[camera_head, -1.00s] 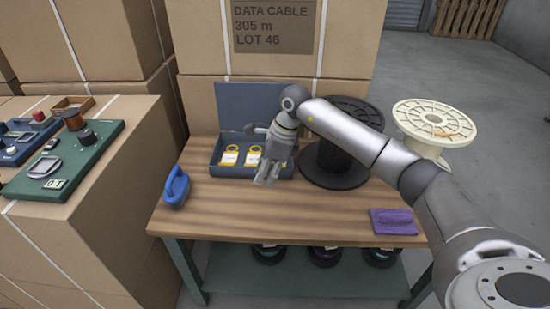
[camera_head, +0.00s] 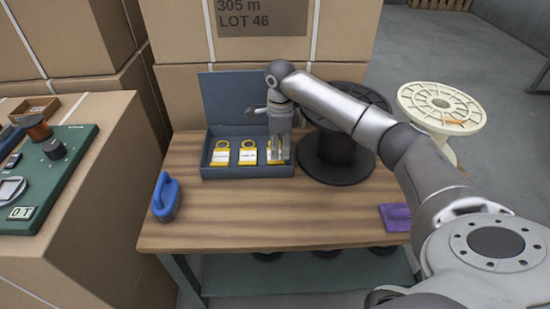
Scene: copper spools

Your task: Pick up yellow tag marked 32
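An open blue-grey box (camera_head: 232,172) stands at the back of the wooden table with its lid (camera_head: 232,97) raised. In it lie yellow tags with white labels, one at the left (camera_head: 221,153) and one in the middle (camera_head: 247,153). A third yellow tag (camera_head: 276,146) at the right is partly hidden by my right gripper (camera_head: 278,157). The numbers on the labels are too small to read. My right gripper points down into the right part of the box, with its fingers at the third tag. Whether they are closed on it I cannot tell. My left gripper is out of view.
A black spool (camera_head: 335,160) stands close to the right of the box, under my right arm. A blue handled tool (camera_head: 166,197) is at the table's left edge and a purple block (camera_head: 396,217) at the right. The table's front middle (camera_head: 275,215) is clear.

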